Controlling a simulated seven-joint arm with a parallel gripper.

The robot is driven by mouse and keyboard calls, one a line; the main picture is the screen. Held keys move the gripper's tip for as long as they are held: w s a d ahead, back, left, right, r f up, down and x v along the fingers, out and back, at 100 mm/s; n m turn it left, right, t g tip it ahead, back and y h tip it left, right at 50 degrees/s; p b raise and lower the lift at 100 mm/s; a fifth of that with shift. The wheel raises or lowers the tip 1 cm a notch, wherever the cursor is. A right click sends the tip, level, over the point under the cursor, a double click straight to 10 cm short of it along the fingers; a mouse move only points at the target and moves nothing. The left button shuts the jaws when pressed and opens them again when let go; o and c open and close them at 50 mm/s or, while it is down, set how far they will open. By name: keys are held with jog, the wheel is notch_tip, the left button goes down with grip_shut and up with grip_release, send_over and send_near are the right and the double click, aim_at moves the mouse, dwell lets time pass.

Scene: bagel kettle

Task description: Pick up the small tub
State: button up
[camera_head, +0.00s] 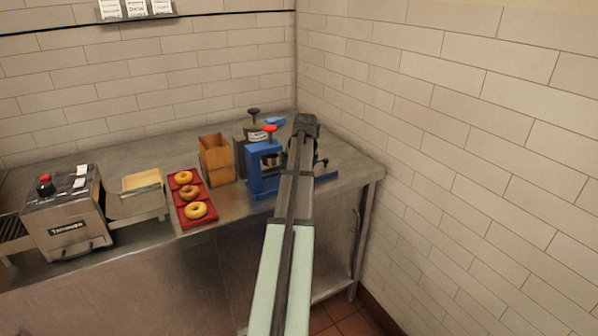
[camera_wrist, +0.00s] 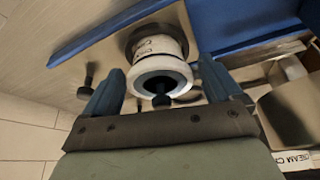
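A small white tub (camera_wrist: 160,66) with dark lettering and a dark band at its far end shows in the wrist view. Its near end has a pale ring around a dark centre, with a dark knob in front. My gripper (camera_wrist: 162,72) is open, with one blue-grey finger on each side of the tub in the picture. I cannot tell whether either finger touches it. In the head view my gripper (camera_head: 306,124) is over the right end of the counter, and my arm hides what is beneath it.
A blue stand (camera_head: 262,178) with a red knob is just left of my arm. A wooden box (camera_head: 216,160), a red tray (camera_head: 182,207) with bagels and a steel toaster (camera_head: 68,218) stand farther left. Another lettered container (camera_wrist: 293,161) is at the wrist view's lower right. Tiled walls close the corner.

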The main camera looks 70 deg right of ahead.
jog(key=c, duration=0.9)
